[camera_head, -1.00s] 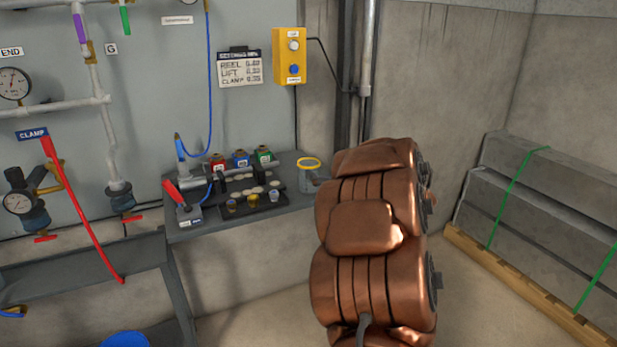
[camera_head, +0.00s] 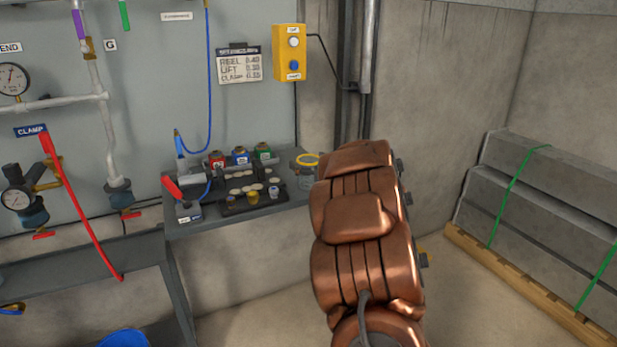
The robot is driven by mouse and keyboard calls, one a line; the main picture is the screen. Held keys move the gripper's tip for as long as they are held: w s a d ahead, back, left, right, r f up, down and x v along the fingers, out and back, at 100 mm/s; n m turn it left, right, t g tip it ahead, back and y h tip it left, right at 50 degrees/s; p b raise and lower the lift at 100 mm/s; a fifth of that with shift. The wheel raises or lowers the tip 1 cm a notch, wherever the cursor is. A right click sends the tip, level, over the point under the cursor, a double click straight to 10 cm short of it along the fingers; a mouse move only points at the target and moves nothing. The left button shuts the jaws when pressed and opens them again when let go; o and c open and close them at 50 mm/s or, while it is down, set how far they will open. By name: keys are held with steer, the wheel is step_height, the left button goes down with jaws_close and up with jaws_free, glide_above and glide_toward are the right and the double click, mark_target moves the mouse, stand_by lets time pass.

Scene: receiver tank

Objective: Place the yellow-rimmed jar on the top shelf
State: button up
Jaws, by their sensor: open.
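The yellow-rimmed jar (camera_head: 304,178) is a clear jar with a yellow ring at its mouth. It stands upright at the right end of the grey bench (camera_head: 240,222). My copper arm stands in front of the bench's right end, and its upper part is at the right edge of the jar in the picture. My gripper does not show; it seems hidden behind the arm. I cannot tell whether it touches the jar. No top shelf can be made out for certain.
The bench also holds a dark tray (camera_head: 252,203) with small pots, red, blue and green blocks, and a red-handled tool (camera_head: 181,198). A yellow button box (camera_head: 289,52) hangs on the wall above. Grey slabs (camera_head: 545,190) lie on a pallet at right. Floor between is clear.

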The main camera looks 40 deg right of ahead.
steer(key=c, duration=1.4)
steer(key=shift+o, duration=0.2)
steer(key=shift+r, duration=0.15)
steer(key=shift+r, duration=0.5)
steer(key=s+a+r, duration=0.3)
steer(key=s+a, duration=0.6)
steer(key=a, duration=0.4)
steer(key=shift+a+r+p, duration=0.15)
steer(key=shift+r+p, duration=0.25)
